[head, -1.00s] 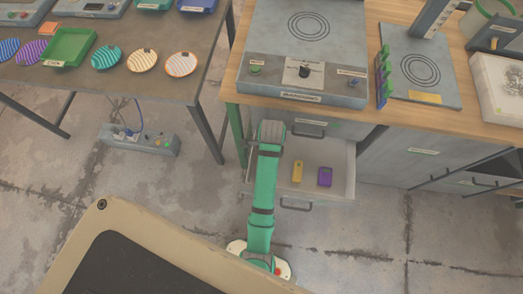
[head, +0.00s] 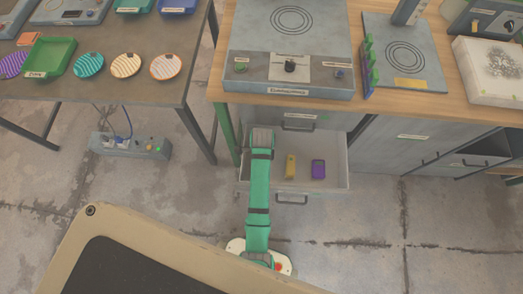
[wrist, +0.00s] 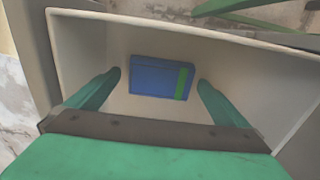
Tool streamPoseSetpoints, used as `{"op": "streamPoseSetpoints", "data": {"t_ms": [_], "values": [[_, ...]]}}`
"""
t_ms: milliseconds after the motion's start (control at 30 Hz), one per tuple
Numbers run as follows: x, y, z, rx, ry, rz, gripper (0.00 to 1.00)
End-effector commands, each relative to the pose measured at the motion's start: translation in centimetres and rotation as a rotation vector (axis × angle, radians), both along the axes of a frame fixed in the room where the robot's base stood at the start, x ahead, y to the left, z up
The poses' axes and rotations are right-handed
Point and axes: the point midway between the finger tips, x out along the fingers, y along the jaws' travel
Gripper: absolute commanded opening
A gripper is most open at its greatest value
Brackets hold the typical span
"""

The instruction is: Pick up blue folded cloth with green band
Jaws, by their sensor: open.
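The blue folded cloth with a green band (wrist: 155,77) lies flat on the floor of the open drawer (wrist: 240,62) in the wrist view. Its green band is near its right end. My gripper (wrist: 160,82) is open, with one green finger to the left of the cloth and the other to the right, both apart from it in the picture. How far above the cloth the fingertips are I cannot tell. In the head view the drawer (head: 335,178) is pulled out below the bench, and my arm hides the cloth and my gripper.
A yellow object (head: 291,167) and a purple object (head: 318,169) lie in the same drawer, right of my arm. The drawer walls stand close around my gripper. A power strip (head: 130,145) lies on the floor at left. A table with striped discs (head: 125,65) stands at upper left.

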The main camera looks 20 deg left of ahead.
Motion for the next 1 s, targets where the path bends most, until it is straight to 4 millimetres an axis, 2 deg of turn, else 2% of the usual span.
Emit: {"op": "streamPoseSetpoints", "data": {"t_ms": [33,200,567,667,1000], "values": [[0.0,0.0,0.0,0.0,0.0,0.0,1.0],[0.0,0.0,0.0,0.0,0.0,0.0,0.6],[0.1,0.0,0.5,0.001,-0.003,0.0,0.59],[0.1,0.0,1.7,0.001,-0.003,0.0,0.59],[0.1,0.1,7.9,0.001,-0.004,0.001,0.59]]}}
